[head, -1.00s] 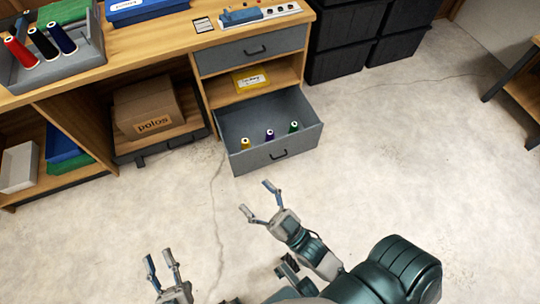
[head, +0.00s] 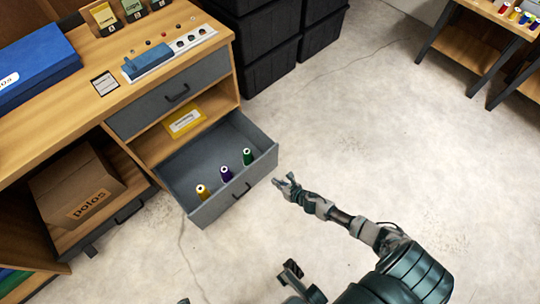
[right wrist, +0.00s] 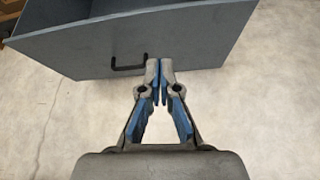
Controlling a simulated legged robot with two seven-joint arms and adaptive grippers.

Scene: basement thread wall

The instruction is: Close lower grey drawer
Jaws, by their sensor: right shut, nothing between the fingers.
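The lower grey drawer (head: 216,209) is pulled out of the wooden bench. Yellow (head: 202,191), purple (head: 227,174) and green (head: 248,157) thread spools stand inside it. Its front panel (right wrist: 205,38) and black handle (right wrist: 128,67) also show in the right wrist view. My right gripper (head: 282,181) is shut and empty, just outside the drawer front, near its right end. In the right wrist view its fingertips (right wrist: 159,62) overlap the panel's lower edge, right of the handle; I cannot tell whether they touch. Only a possible tip of my left gripper shows at the bottom edge.
An upper grey drawer (head: 172,96) is shut above an open shelf with a yellow box (head: 185,121). A polos carton (head: 85,190) sits in the bay to the left. Black bins (head: 272,60) stand behind on the right. The concrete floor (head: 380,130) to the right is clear.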

